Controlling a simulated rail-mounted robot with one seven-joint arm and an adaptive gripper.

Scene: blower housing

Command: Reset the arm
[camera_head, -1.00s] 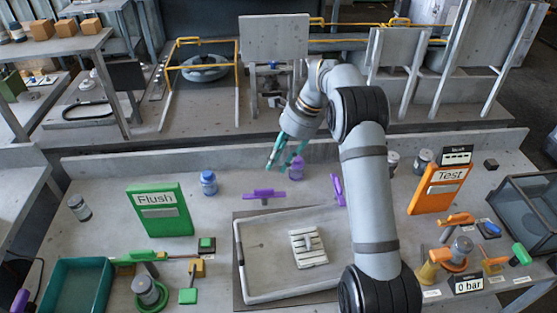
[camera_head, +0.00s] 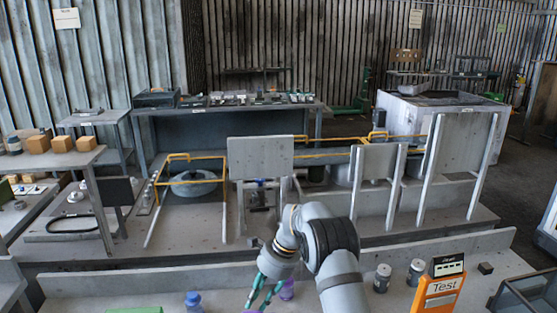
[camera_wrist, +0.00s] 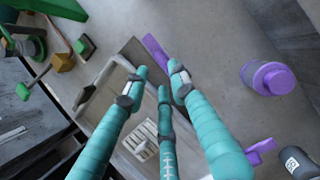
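A purple bottle (camera_head: 287,290) stands on the bench just right of the fingers in the head view. It also shows in the wrist view (camera_wrist: 268,77), apart from the fingers. A purple handled part (camera_wrist: 155,52) lies just beyond the fingertips, and a white-rimmed tray (camera_wrist: 122,157) lies below, partly hidden by the fingers.
A blue bottle (camera_head: 193,301) stands left of my gripper. An orange Test panel (camera_head: 437,293) and two grey jars (camera_head: 382,278) stand at the right. Upright grey panels (camera_head: 260,158) and yellow rails (camera_head: 205,157) stand behind the bench. The air above the bench looks clear.

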